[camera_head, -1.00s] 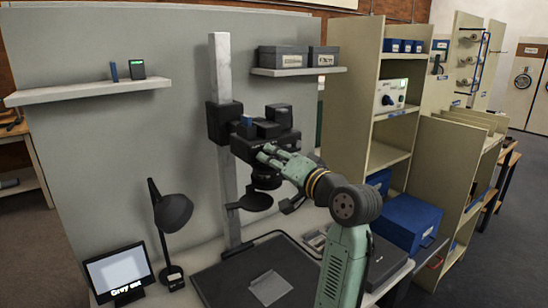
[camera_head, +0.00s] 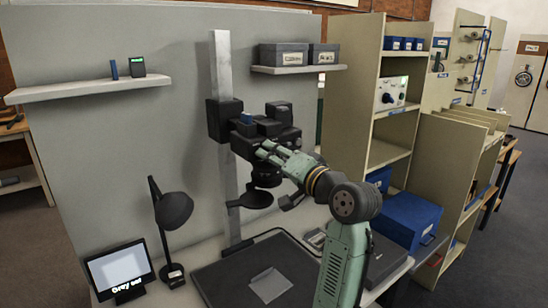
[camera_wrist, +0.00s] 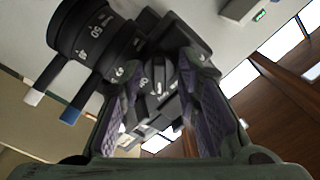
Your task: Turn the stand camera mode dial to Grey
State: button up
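The stand camera (camera_head: 268,132) is a black body mounted on a pale upright column. Its lens (camera_wrist: 88,35) shows at the upper left of the wrist view, with white numbers. The mode dial (camera_wrist: 158,82) is a small dark knob with pale marks, seen between my finger pads in the wrist view. My gripper (camera_head: 264,150) is at the camera's front right side. Its fingers stand apart, one on each side of the dial; I cannot tell whether the pads touch it. The dial's setting is not readable. A small monitor (camera_head: 118,268) shows text starting with "Grey".
A black desk lamp (camera_head: 172,210) stands left of the column. A dark baseboard (camera_head: 225,280) with a pale sheet (camera_head: 269,285) lies below the camera. A shelf unit (camera_head: 350,90) and blue boxes (camera_head: 408,220) are at the right. A wall shelf (camera_head: 90,90) is at the left.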

jog(key=v, duration=1.2)
